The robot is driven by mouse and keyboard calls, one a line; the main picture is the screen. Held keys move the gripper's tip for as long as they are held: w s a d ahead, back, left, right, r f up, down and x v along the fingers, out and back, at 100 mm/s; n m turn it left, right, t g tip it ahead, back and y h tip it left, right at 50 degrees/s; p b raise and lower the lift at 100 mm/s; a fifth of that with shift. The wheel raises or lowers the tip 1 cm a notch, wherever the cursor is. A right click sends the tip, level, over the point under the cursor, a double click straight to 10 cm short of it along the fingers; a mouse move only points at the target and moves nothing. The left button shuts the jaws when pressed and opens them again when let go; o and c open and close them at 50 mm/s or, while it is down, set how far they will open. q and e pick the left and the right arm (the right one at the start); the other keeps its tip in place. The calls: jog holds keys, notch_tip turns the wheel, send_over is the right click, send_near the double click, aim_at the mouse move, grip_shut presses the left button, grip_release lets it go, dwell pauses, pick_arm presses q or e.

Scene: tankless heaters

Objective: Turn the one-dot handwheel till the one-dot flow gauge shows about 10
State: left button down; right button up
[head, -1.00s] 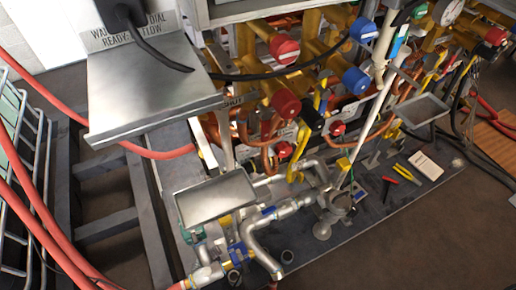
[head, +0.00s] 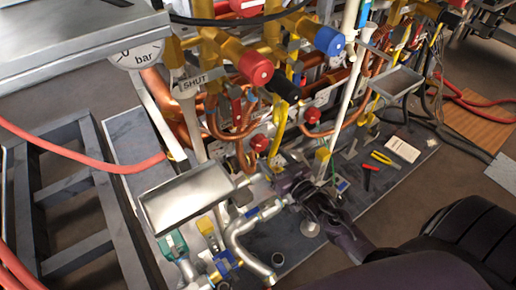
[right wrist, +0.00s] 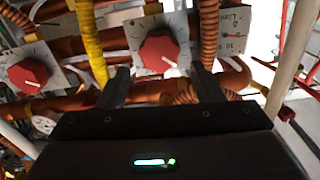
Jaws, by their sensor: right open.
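My right gripper (head: 284,182) reaches in from the lower right of the head view, low among the pipes. It is open. In the right wrist view its two dark fingers (right wrist: 158,82) point at a red handwheel (right wrist: 158,50) on a white dial plate. This wheel appears between and beyond the fingertips; I cannot tell whether they touch it. A second red handwheel (right wrist: 28,74) is at the left. A white gauge face marked L/min (right wrist: 235,30) is at the right, partly cut off. No dot marks are readable, so I cannot tell which wheel is the one-dot one.
Copper pipes (right wrist: 70,105) and a yellow hose (right wrist: 88,40) crowd the wheels. A metal tray (head: 186,197) stands left of the gripper in the head view. Red-handled and yellow-handled tools (head: 382,158) lie on the grey base plate. A bar gauge (head: 138,55) is upper left.

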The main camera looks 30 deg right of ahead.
aim_at(262, 146)
jog(key=w, duration=0.4)
jog(key=w+a, duration=0.1)
jog(key=w, duration=0.1)
jog(key=shift+w, duration=0.1)
jog(key=shift+c, duration=0.3)
jog(key=c, duration=0.6)
jog(key=shift+c, duration=0.2)
jog(key=shift+n, duration=0.4)
